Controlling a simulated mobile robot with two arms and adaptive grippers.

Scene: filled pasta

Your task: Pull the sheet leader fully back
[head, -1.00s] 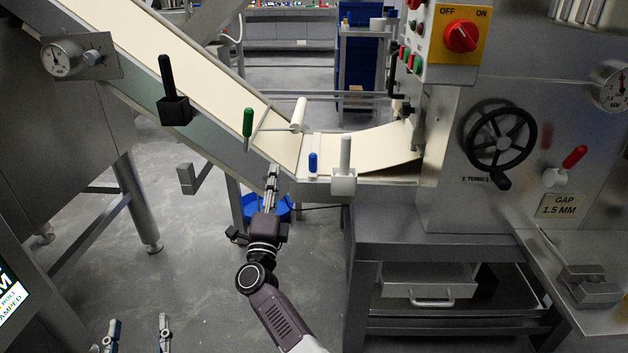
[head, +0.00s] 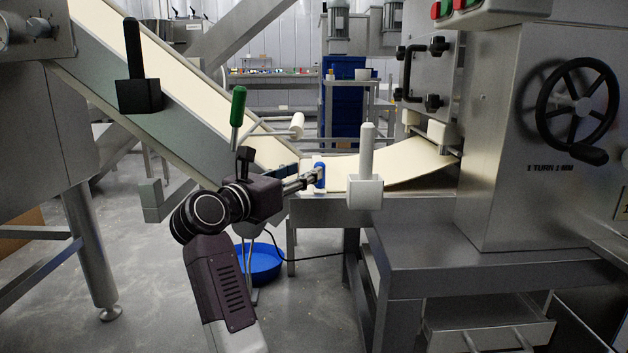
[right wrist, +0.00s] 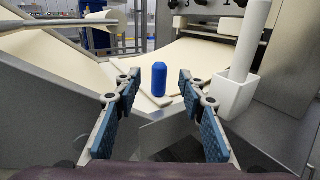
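The cream sheet leader (head: 408,165) lies on the sloping bed and runs right into the machine. A pale bar (right wrist: 140,88) crosses its near end. An upright blue peg (right wrist: 160,80) stands at the bar's near end. My right gripper (head: 314,178) is at the blue peg from the left and partly covers it. In the right wrist view my right gripper (right wrist: 160,85) is open, with the peg between the fingertips and a gap on both sides. My left gripper is out of view.
A white block with an upright post (head: 366,165) stands just right of the peg. A green-handled lever (head: 238,106) and white roller (head: 297,125) are above my right arm. A black handle (head: 133,50) sits on the conveyor side. A blue basin (head: 262,262) is on the floor.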

